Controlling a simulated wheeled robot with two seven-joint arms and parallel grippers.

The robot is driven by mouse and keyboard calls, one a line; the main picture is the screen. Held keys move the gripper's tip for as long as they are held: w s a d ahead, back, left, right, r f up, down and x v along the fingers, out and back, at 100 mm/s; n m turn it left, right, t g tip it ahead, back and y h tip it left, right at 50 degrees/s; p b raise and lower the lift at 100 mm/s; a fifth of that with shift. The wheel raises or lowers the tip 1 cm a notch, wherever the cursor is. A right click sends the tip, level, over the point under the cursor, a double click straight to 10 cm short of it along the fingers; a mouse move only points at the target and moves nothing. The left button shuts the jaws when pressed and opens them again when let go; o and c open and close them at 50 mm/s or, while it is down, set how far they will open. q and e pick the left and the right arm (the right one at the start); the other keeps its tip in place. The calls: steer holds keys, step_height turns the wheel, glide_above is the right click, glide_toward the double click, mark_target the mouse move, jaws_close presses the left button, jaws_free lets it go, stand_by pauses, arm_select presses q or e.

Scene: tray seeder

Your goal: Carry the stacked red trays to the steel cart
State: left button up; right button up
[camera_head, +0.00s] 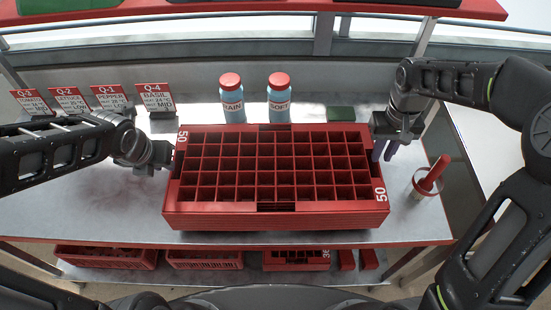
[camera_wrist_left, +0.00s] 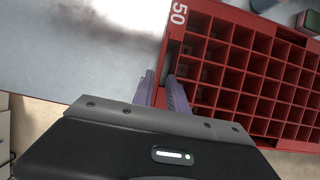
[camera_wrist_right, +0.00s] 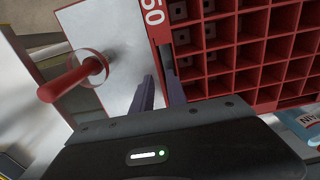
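The stacked red trays (camera_head: 275,219) sit at the front middle of the steel bench, with a grid of empty square cells on top and "50" marked at two corners. My left gripper (camera_head: 164,165) is at the stack's left side; in the left wrist view its fingers (camera_wrist_left: 161,85) straddle the end wall of the trays (camera_wrist_left: 228,13), closed on it. My right gripper (camera_head: 383,150) is at the right side; in the right wrist view its fingers (camera_wrist_right: 159,85) straddle the other end wall of the trays (camera_wrist_right: 225,85). The fingertips are partly hidden. I cannot identify the steel cart.
Two blue bottles with red caps (camera_head: 232,107) (camera_head: 279,106) stand behind the trays. Sign cards (camera_head: 158,97) stand back left. A lower shelf holds more red trays (camera_head: 205,259). The bench's left part (camera_head: 95,205) is clear.

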mark_target(177, 172)
arm_select(q)
steer(key=shift+w, duration=0.1)
arm_select(e)
steer(key=shift+w, duration=0.1)
